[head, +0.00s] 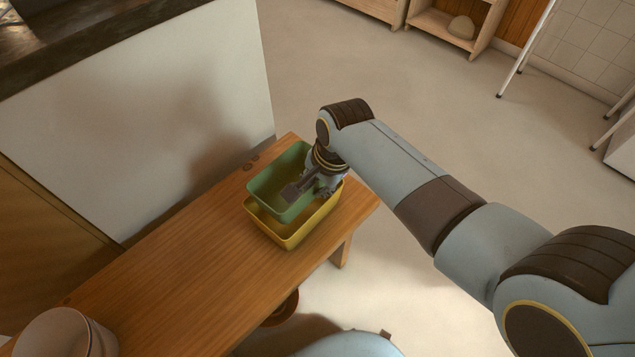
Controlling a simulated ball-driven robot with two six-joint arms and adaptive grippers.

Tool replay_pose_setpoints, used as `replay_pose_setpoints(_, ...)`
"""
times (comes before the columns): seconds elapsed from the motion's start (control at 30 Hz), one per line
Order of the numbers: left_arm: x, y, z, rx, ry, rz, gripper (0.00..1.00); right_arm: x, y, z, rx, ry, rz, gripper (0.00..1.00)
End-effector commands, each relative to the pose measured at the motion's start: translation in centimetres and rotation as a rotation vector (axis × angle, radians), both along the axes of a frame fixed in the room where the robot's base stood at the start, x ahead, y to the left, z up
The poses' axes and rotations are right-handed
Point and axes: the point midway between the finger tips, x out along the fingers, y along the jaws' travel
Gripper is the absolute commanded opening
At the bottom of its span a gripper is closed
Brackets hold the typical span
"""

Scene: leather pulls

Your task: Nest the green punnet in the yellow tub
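The green punnet (268,187) is at the far end of the wooden table, with its open top up. Its lower part is within the outline of the yellow tub (292,238), and its rim stands above the tub's rim. I cannot tell whether it rests on the tub's floor. My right gripper (309,192) is over the punnet's right part, its fingers spread apart. One dark finger lies across the punnet's inside; the other is by the right rim. The gripper hides the punnet's right end. My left gripper is out of view.
The wooden table (190,268) is clear between the tub and a pale bucket (60,335) at the near left. A white wall panel (150,105) stands along the table's left side. A brown round thing (283,308) is low beside the table. Open floor lies to the right.

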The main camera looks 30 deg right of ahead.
Motion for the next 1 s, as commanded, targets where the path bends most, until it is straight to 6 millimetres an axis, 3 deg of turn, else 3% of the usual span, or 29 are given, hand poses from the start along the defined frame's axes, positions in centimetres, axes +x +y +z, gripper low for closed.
replay_pose_setpoints(0.43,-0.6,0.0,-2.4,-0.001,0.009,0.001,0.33,0.0,0.0,-4.1,0.0,0.0,0.0,0.0)
replay_pose_setpoints(0.87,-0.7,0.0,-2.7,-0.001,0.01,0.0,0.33,0.0,0.0,-4.7,0.0,0.0,0.0,0.0)
replay_pose_setpoints(1.0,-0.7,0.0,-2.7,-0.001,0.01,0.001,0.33,0.0,0.0,-4.7,0.0,0.0,0.0,0.18)
